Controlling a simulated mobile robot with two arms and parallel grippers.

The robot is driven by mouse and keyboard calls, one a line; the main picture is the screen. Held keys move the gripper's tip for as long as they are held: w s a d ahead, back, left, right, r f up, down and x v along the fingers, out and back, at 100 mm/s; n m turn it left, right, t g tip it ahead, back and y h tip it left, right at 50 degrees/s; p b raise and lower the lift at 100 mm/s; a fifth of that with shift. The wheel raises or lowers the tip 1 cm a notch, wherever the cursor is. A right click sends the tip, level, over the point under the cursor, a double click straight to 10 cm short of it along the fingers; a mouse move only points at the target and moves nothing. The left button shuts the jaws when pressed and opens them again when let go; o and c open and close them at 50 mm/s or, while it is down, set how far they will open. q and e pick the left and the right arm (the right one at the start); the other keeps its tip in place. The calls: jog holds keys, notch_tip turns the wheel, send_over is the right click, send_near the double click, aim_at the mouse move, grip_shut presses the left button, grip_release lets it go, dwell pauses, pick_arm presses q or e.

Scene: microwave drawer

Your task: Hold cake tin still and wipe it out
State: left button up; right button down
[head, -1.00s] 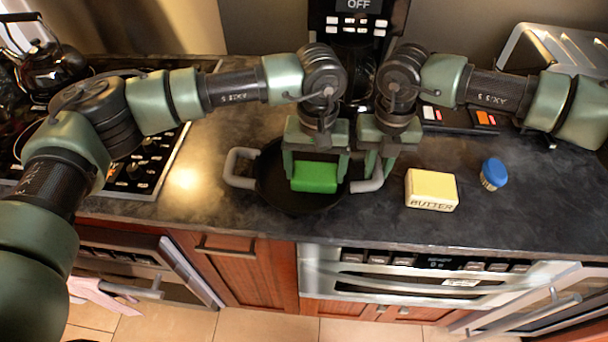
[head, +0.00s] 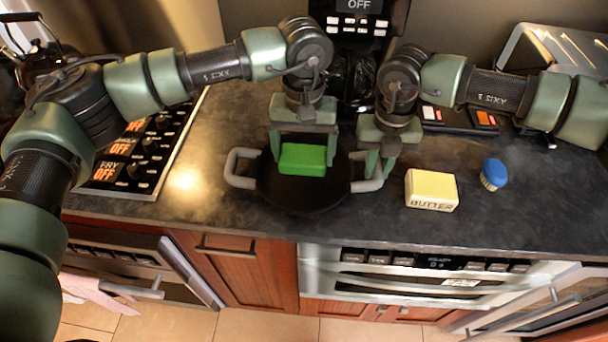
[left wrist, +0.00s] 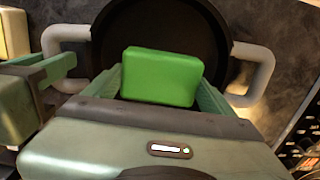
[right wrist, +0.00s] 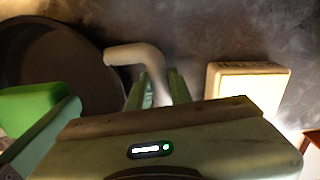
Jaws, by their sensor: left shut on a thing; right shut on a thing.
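The cake tin (head: 290,196) is a round black pan with two grey loop handles, on the dark counter. My left gripper (head: 303,162) is shut on a green sponge (head: 302,159) over the inside of the tin. The sponge also shows between the left fingers in the left wrist view (left wrist: 162,76). I cannot tell if it touches the tin's floor. My right gripper (head: 373,172) is shut on the tin's right handle (head: 368,184). In the right wrist view its fingers stand on either side of that handle (right wrist: 135,54).
A yellow butter block (head: 431,190) stands right of the tin, with a blue-topped brush (head: 494,174) beyond it. A stove panel (head: 140,150) is at the left and a black appliance (head: 357,40) behind. Counter between tin and front edge is narrow.

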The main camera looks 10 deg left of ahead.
pick_arm(q)
jog(key=shift+r, duration=1.2)
jog(key=shift+a, duration=4.55)
pick_arm(e)
jog(key=c, duration=0.6)
grip_release()
jog(key=shift+o, duration=0.2)
jog(key=shift+r, duration=0.15)
